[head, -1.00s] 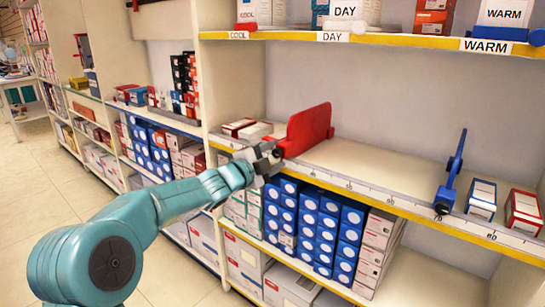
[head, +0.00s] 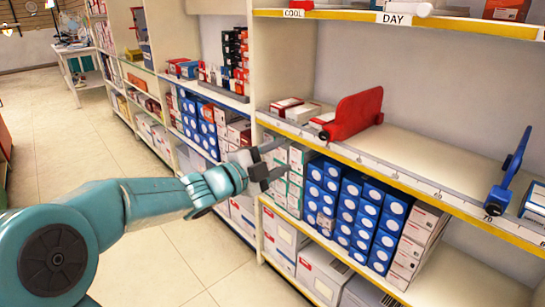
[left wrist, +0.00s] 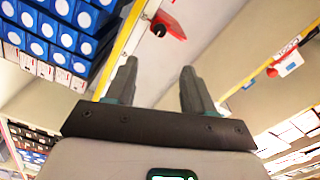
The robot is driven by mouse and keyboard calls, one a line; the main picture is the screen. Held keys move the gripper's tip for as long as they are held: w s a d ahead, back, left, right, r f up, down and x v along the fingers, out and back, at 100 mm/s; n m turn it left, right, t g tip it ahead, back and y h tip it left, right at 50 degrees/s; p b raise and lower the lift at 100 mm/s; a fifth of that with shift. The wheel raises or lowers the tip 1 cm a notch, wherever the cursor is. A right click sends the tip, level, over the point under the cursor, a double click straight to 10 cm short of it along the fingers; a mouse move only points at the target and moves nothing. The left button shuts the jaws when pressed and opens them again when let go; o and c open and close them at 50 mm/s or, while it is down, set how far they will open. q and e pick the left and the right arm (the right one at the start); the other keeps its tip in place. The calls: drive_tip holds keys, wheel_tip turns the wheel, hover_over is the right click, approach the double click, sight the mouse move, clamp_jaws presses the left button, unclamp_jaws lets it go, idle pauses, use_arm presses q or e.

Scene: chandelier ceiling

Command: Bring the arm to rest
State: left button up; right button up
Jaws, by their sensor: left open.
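My left arm (head: 155,205) reaches in from the left in the head view. Its gripper (head: 275,163) is open and empty, in the air in front of the shelf unit, just below the front edge of the middle shelf. In the left wrist view its two fingers (left wrist: 155,88) stand apart with nothing between them. My right gripper is in neither view.
The middle shelf (head: 420,150) carries a red divider (head: 355,115), a blue divider (head: 510,175) and small boxes (head: 295,110). Blue boxes (head: 345,215) are stacked below. Open tiled floor (head: 60,140) lies to the left.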

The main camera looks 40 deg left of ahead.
use_arm(q)
drive_tip(key=shift+s, duration=0.65)
